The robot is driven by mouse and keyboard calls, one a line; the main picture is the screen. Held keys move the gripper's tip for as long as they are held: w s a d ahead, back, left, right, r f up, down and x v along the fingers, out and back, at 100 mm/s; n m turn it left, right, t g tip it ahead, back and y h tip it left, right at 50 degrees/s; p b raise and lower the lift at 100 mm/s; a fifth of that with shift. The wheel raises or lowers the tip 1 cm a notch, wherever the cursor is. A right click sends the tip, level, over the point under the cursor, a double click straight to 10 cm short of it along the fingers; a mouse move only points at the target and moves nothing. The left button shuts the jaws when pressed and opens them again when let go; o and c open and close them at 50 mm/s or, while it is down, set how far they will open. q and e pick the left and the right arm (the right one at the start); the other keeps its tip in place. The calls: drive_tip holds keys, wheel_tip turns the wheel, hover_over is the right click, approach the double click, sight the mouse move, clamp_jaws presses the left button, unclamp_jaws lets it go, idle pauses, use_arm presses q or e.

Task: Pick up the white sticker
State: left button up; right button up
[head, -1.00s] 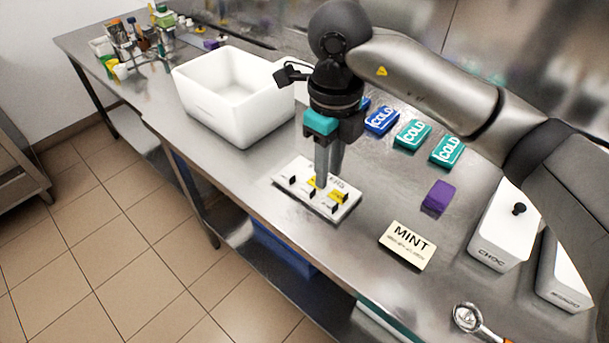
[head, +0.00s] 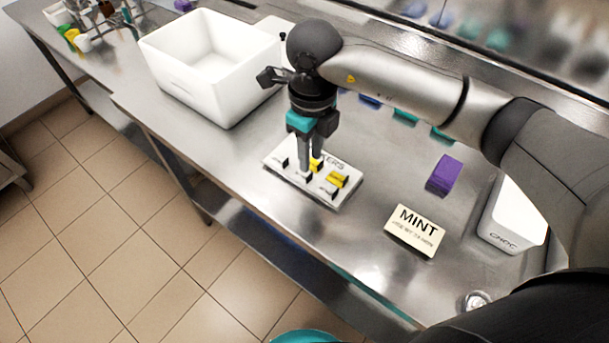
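A white sticker board (head: 345,196) with partly hidden lettering lies flat on the steel bench in the head view. Small white pieces with black upright tabs sit along its near side. Yellow pieces (head: 338,180) sit behind them. I cannot make out for sure which piece is the white sticker. My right gripper (head: 310,172) points down over the middle of the board, its fingertips close to the pieces. The fingers hide part of the board, and whether they are open or shut on a piece is unclear. My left gripper is not in view.
A large white bin (head: 205,85) stands left of the board. A MINT card (head: 415,231), a purple block (head: 443,175) and a white CHOC tub (head: 512,222) lie to the right. Teal packs (head: 404,117) are partly behind my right arm. Bench is clear between board and card.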

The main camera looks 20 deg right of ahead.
sight(309, 175)
drive_tip(key=shift+f, duration=0.45)
wheel_tip(309, 175, down, 4)
drive_tip(key=shift+a+f, duration=0.1)
drive_tip(key=shift+f, duration=0.15)
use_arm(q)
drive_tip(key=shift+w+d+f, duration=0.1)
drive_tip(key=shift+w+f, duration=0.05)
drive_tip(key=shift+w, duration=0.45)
use_arm(e)
drive_tip(key=shift+f, duration=0.1)
drive_tip(key=shift+c, duration=0.2)
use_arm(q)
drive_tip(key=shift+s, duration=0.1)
use_arm(e)
clamp_jaws()
